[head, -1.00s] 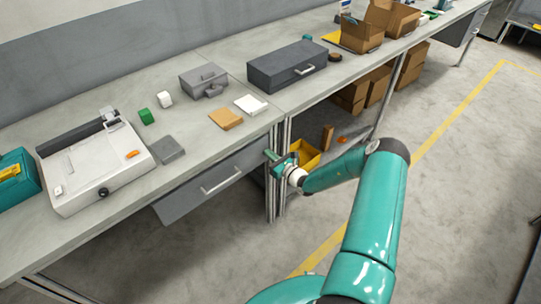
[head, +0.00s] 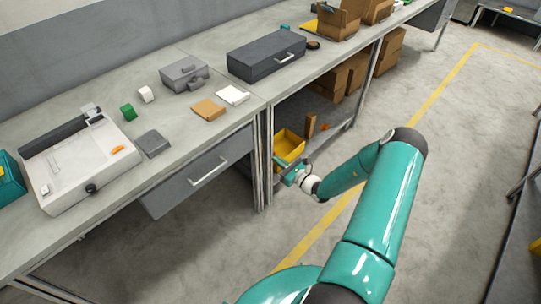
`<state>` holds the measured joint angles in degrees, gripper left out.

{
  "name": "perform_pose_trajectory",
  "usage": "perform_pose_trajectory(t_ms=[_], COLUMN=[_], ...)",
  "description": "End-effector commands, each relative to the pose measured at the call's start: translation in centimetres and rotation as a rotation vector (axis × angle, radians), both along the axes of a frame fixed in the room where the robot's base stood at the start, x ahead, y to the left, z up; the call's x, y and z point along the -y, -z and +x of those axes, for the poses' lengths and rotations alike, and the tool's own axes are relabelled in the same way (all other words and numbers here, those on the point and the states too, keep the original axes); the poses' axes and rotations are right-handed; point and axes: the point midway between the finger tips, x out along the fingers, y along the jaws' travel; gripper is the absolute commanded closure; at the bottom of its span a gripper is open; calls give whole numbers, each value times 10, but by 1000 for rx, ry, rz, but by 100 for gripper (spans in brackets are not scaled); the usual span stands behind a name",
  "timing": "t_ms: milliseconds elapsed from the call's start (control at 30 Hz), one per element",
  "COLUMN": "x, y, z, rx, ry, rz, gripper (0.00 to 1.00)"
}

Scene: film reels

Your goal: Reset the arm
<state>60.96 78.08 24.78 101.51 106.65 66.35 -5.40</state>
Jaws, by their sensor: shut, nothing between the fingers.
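My teal arm reaches from the lower right, bends at a dark elbow joint, and ends in my gripper (head: 284,166). The gripper is small in the head view. It is shut and empty, in front of the bench legs and below the bench top. A yellow bin (head: 289,147) on the lower shelf shows just behind the gripper. I see no contact between them, though depth is hard to judge.
The grey bench (head: 150,175) holds a white machine (head: 70,165), a dark grey box (head: 266,54) and small blocks. A grey drawer front (head: 200,178) hangs under it. Cardboard boxes (head: 352,75) stand on the lower shelf. The floor (head: 440,130) to the right is clear.

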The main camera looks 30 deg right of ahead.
Motion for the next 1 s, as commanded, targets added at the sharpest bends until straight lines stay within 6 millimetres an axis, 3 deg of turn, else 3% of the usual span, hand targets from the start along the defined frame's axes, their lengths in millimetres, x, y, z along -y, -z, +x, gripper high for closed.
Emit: perform_pose_trajectory(t_ms=[367, 467, 667, 1000], x=[-4, -19, -71, -151], y=[-7, -27, -87, -174], z=[-5, -2, -4, -40], rx=[5, 16, 51, 107], ry=[-29, -109, -381, -822], rz=[-22, -82, -293, -691], gripper=[100, 100, 100, 100])
